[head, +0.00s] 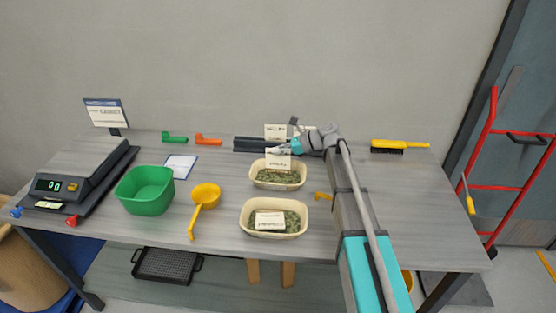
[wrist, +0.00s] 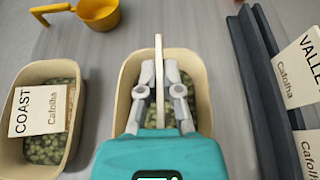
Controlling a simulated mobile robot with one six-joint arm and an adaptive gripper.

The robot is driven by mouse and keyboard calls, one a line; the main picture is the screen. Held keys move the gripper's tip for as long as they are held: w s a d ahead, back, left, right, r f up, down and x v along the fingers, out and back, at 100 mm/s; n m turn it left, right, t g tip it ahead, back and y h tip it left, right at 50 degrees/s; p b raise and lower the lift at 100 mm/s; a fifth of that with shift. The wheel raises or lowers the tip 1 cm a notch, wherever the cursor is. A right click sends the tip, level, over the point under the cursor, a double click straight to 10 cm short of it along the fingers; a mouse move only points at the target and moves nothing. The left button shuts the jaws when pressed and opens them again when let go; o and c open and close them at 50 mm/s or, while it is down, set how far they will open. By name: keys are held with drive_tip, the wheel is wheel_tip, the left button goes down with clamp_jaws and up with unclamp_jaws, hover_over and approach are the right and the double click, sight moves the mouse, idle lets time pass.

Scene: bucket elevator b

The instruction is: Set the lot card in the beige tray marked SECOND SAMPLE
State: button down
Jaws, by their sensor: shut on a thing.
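My gripper (wrist: 160,92) is shut on a pale lot card (wrist: 159,75), seen edge-on in the wrist view. It holds the card upright over a beige tray (wrist: 200,95) of green beans. In the head view the held card (head: 279,161) is above the far beige tray (head: 261,184), with my gripper (head: 288,149) behind it. Whether the card touches the beans is unclear. The near beige tray (head: 247,229) also holds green beans, and a card reading COAST Cafolha (wrist: 38,110) lies on them. I can read no SECOND SAMPLE marking on either tray.
A dark slotted rail (wrist: 262,90) with cards, one reading VALLEY (wrist: 300,68), stands behind the far tray. A yellow scoop (head: 206,195), green basin (head: 145,190) and scale (head: 75,172) are to the left. A yellow brush (head: 400,145) lies at the right.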

sight(278, 157)
drive_tip(key=shift+f+b, duration=1.1)
drive_tip(key=shift+f, duration=0.3)
drive_tip(key=shift+f, duration=0.1)
drive_tip(key=c, duration=0.8)
unclamp_jaws()
drive_tip(key=shift+d+r, duration=0.15)
drive_tip(key=shift+r, duration=0.1)
drive_tip(key=p+v, duration=0.4)
drive_tip(key=v, duration=0.7)
drive_tip(key=shift+d+p, duration=0.35)
drive_tip(key=shift+d, duration=0.05)
drive_tip(key=shift+s, duration=0.1)
